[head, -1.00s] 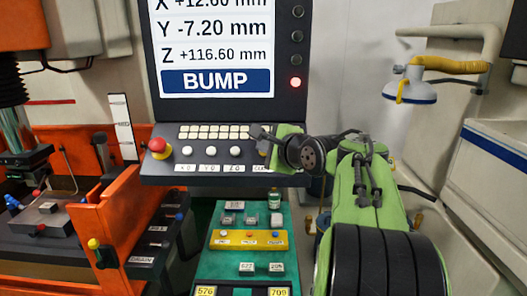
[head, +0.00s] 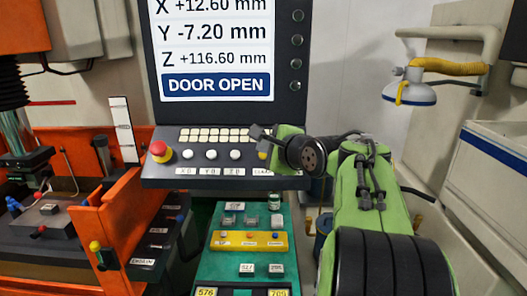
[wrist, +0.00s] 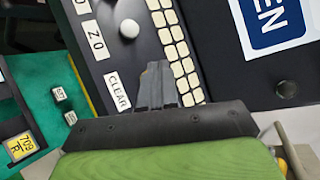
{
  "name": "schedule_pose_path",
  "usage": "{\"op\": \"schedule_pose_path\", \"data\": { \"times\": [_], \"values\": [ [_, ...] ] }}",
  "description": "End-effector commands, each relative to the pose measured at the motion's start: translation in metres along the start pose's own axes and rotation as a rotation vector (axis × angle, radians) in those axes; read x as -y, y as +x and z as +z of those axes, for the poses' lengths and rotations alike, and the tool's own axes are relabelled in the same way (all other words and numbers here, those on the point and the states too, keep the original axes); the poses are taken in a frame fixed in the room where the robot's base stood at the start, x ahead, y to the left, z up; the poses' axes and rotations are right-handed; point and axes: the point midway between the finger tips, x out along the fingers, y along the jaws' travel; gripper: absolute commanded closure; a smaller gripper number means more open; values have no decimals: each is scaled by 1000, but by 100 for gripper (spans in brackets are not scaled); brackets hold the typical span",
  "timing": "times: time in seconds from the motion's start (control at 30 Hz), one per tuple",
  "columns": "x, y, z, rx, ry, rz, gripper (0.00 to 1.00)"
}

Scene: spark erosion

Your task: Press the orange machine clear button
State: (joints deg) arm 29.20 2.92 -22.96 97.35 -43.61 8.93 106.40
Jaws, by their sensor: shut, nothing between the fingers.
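The orange clear button (head: 262,154) is on the control panel (head: 165,183), at the right end of its row of round buttons and above the CLEAR label (head: 261,171). My gripper (head: 254,132) is shut and empty, with its fingertips just above and beside the button in the head view. In the wrist view my gripper's fingers (wrist: 156,78) lie between the CLEAR label (wrist: 117,92) and the keypad. They hide most of the button there, and contact cannot be told. The screen (head: 216,84) reads DOOR OPEN, and no lamp beside it is lit.
A red emergency stop (head: 159,149) and several white buttons (head: 211,154) share the panel. A green mat (head: 215,268) with a yellow block (head: 249,241) and labelled cubes lies below. An orange machine frame (head: 130,210) stands at left, a white lamp (head: 409,90) at right.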

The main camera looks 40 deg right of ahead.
Motion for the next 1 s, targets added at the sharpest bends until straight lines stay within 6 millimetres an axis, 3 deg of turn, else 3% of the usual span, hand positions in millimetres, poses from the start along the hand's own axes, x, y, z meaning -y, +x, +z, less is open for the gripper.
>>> {"op": "schedule_pose_path", "data": {
  "times": [0.27, 0.8, 1.0],
  "values": [
    [0, 0, 0, 0, 0, 0, 100],
    [27, -35, 26, 1, 0, 0, 100],
    [25, -35, 26, 0, 0, 1, 100]
  ]
}}
